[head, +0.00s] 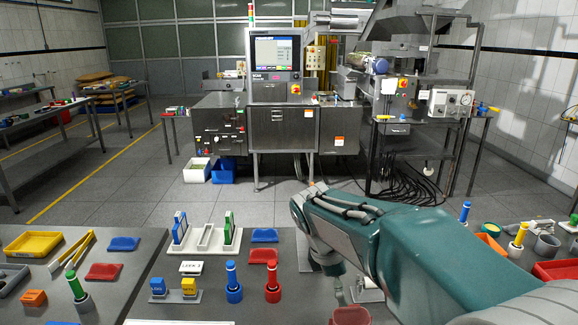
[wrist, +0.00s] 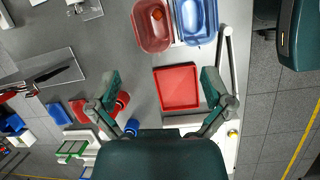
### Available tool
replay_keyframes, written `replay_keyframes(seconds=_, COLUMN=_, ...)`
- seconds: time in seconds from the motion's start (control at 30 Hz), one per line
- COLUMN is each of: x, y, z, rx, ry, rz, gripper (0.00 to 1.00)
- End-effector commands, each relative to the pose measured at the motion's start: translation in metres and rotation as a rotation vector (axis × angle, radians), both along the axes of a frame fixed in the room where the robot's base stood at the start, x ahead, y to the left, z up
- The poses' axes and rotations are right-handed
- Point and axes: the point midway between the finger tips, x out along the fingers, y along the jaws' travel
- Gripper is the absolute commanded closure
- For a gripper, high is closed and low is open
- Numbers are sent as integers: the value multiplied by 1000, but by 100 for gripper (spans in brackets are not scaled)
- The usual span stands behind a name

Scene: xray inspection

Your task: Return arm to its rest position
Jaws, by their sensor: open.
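My teal arm (head: 440,255) reaches from the lower right of the head view over the front table and bends down there. My gripper shows in the wrist view (wrist: 160,88), with its fingers spread wide apart and nothing between them. It points down above the table. A flat red tray (wrist: 178,88) lies below, between and just right of the middle of the fingers in that view. The height gap cannot be told. In the head view the fingers are mostly hidden by the arm.
A red bin (wrist: 152,27) and a blue bin (wrist: 197,20) are beside the tray. Blue-topped (head: 232,282) and red (head: 273,282) bottles stand on the table, near a white rack (head: 205,238). The inspection machine (head: 283,130) stands across open floor.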

Motion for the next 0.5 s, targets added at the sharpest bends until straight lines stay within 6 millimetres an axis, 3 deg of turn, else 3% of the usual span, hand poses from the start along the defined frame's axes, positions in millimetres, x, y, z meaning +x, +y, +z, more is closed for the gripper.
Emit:
replay_keyframes(seconds=0.2, x=-44, y=-16, z=21, rx=120, ry=-166, rz=-275, gripper=0)
replay_keyframes(seconds=0.5, x=-103, y=-28, z=32, rx=302, ry=-363, rz=-661, gripper=0)
